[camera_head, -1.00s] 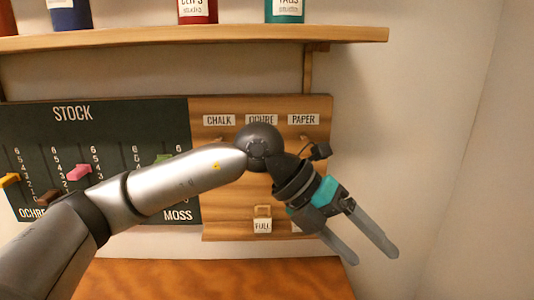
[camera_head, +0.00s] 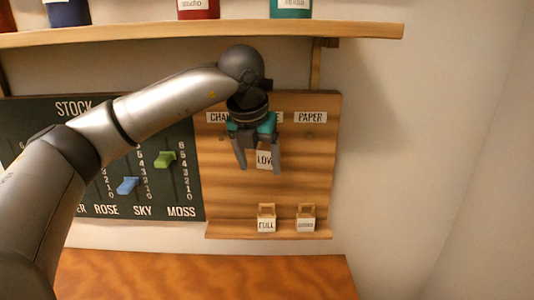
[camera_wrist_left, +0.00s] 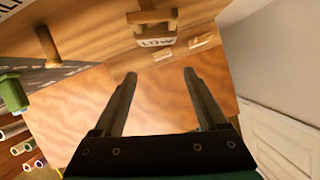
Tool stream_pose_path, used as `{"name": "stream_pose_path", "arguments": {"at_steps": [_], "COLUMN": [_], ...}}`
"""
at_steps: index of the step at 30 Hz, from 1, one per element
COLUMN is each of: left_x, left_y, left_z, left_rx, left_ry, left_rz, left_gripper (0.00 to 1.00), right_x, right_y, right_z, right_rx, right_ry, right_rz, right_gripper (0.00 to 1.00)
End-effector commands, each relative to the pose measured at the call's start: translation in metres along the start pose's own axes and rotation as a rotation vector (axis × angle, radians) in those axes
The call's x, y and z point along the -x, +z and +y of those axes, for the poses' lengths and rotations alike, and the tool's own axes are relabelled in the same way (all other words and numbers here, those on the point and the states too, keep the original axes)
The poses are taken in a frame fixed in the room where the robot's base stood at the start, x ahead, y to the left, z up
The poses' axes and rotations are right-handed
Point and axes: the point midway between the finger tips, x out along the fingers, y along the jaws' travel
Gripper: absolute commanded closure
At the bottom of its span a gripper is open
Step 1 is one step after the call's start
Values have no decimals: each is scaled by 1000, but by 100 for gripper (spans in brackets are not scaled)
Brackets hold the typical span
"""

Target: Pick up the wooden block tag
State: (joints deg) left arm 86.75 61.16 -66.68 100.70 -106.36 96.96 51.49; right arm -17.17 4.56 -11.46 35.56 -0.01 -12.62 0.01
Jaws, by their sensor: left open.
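The wooden tag board (camera_head: 230,195) hangs on the wall at the centre. A tag labelled LOW (camera_head: 265,160) is on it below the middle header, partly hidden behind my left gripper. In the left wrist view the LOW tag (camera_wrist_left: 155,42) shows its wooden body and white label, ahead of the fingertips. Two more tags, one labelled FULL (camera_head: 266,224) and one with an unreadable label (camera_head: 306,223), are on the board's lower ledge. My left gripper (camera_head: 259,170) is open, pointing down in front of the board. In the wrist view its fingers (camera_wrist_left: 160,73) are apart with nothing between them.
A shelf (camera_head: 350,32) with several jars runs above the board. The dark stock board (camera_head: 30,140) with coloured sliders is at left, partly behind my arm. A wooden table (camera_head: 210,280) lies below, its visible part clear. A bare peg (camera_wrist_left: 47,45) sticks out in the wrist view.

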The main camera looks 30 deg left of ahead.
Motion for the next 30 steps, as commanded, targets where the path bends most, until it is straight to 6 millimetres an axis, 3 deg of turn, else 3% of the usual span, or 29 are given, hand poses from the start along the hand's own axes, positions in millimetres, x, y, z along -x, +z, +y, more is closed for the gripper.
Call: {"name": "stream_pose_path", "arguments": {"at_steps": [11, 24, 30], "left_x": [-8, -24, -36], "left_y": [20, 58, 57], "left_z": [-1, -1, 0], "left_rx": [-1, -1, -1], "left_ry": [-2, 0, -1], "left_rz": [1, 1, 0], "left_gripper": [25, 25, 25], "right_x": [5, 16, 19], "right_y": [0, 0, -1], "right_z": [0, 0, 1], "right_rx": [0, 0, 0], "right_ry": [0, 0, 0], "right_rz": [-1, -2, -2], "right_gripper": [50, 50, 50]}}
